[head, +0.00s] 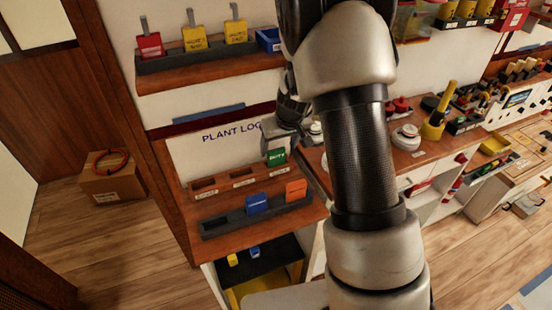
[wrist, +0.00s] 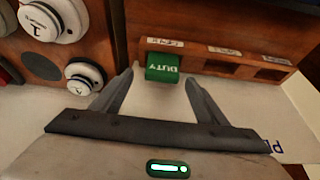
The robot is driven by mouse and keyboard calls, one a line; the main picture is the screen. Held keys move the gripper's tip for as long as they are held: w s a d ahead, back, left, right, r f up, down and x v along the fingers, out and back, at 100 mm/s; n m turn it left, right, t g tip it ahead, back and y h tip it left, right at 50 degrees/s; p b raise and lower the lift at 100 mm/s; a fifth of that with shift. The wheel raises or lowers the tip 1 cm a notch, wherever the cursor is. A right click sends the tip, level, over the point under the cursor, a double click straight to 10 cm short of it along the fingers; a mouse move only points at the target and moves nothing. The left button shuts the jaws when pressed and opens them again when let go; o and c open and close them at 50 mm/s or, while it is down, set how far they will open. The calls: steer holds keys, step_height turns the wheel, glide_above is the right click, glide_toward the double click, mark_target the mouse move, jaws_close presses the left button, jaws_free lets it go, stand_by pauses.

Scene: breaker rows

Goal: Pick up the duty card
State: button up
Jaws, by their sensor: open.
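The wooden rack (wrist: 215,69) has two empty slots beside the card. A dark rack (head: 228,222) in front holds blue and orange cards. White round knobs (wrist: 85,78) sit on a wooden surface at the left of the wrist view. A wall sign (head: 230,132) rises behind.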

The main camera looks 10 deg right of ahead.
mark_target(276, 150)
steer(key=x, duration=0.3)
steer(key=shift+w+a+f, duration=0.1)
steer(key=shift+a+f, duration=0.1)
steer(key=shift+f, duration=0.05)
steer(key=c, duration=1.2)
steer(key=shift+o, duration=0.2)
steer(key=shift+r, duration=0.15)
